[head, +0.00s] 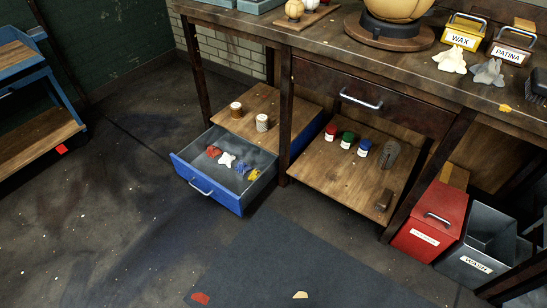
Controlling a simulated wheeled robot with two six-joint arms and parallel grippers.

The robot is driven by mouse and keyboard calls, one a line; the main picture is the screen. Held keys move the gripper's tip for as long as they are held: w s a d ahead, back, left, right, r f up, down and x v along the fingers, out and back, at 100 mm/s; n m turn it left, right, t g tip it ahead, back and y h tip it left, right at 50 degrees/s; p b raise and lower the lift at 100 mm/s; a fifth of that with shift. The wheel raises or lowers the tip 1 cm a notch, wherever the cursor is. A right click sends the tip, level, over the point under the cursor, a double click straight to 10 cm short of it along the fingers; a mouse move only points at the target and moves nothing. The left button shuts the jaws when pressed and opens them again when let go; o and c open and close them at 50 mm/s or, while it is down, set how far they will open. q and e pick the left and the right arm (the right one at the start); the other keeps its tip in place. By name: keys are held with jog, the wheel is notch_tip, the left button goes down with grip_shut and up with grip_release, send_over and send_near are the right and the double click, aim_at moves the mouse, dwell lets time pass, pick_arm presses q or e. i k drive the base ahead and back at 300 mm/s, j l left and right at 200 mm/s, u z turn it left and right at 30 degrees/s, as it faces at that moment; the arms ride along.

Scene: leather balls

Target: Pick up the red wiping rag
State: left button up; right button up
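A small crumpled red rag (213,151) lies at the left end of a row of cloths in the open blue drawer (214,197). A white crumpled cloth (227,160) lies right beside it. A blue cloth (242,167) and a yellow cloth (254,175) lie further right in the same drawer. A flat red scrap (200,298) also lies at the front edge of the dark mat. Neither of my grippers is in view.
The drawer juts out below the workbench (330,40), beside a wooden shelf (330,180) with small jars. A red bin (430,220) and a grey wash bin (487,238) stand at right. A blue cart (30,90) stands at left. The floor before the drawer is mostly clear.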

aim_at(213, 152)
jog(key=i+j+z, duration=0.1)
jog(key=i+j, duration=0.15)
jog(key=i, duration=0.3)
jog(key=i+j+z, duration=0.1)
jog(key=i+j, duration=0.2)
jog(key=i, duration=0.2)
jog(key=i+j+z, duration=0.15)
jog(key=i+j, duration=0.2)
jog(key=i, duration=0.15)
